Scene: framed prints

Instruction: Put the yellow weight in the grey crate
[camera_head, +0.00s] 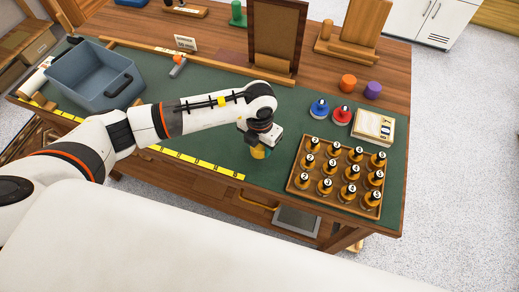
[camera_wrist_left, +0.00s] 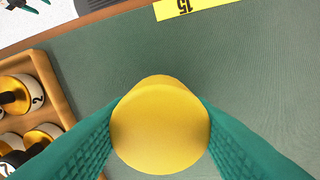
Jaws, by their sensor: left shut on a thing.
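The yellow weight (camera_wrist_left: 160,128) is between the two teal fingers of my left gripper (camera_wrist_left: 160,135) in the wrist view, with a finger against each side. In the head view my left gripper (camera_head: 259,151) is low over the green mat, left of the tray of bottles, and only a bit of the yellow weight (camera_head: 258,153) shows under it. I cannot tell whether the weight touches the mat. The grey crate (camera_head: 88,82) stands at the far left of the table, open at the top, with a dark handle. My right gripper is not in view.
A wooden tray (camera_head: 293,183) of numbered bottles is right of my left gripper. Blue (camera_head: 319,109) and red (camera_head: 342,115) pieces and a cream box (camera_head: 373,128) stand behind it. A yellow ruler (camera_head: 205,163) runs along the front edge. A wooden rail (camera_head: 200,63) crosses the mat's back.

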